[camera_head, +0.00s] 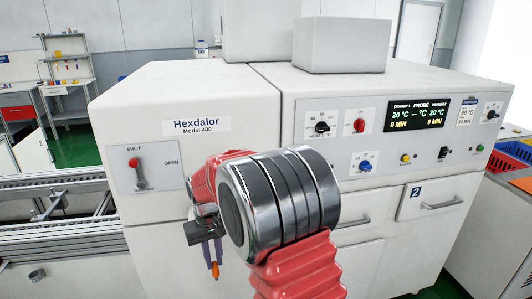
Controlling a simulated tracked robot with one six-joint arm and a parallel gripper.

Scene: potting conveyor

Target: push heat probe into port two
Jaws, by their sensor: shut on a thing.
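My gripper (212,247) hangs in front of the white Hexdalor machine (130,100), partly behind my own arm. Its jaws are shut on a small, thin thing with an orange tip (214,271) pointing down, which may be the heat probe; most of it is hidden. The machine's dark display (419,115) reads 20 °C for both chambers, dashes for the probe, and 0 MIN twice. A blue "2" label (416,192) marks the right-hand door (440,198). I cannot make out a probe port; my arm covers part of the front.
Several knobs and buttons line the panel. A metal conveyor (60,235) runs at left. Bins (515,155) stand at the right edge. Grey boxes (342,45) rest on top of the machine.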

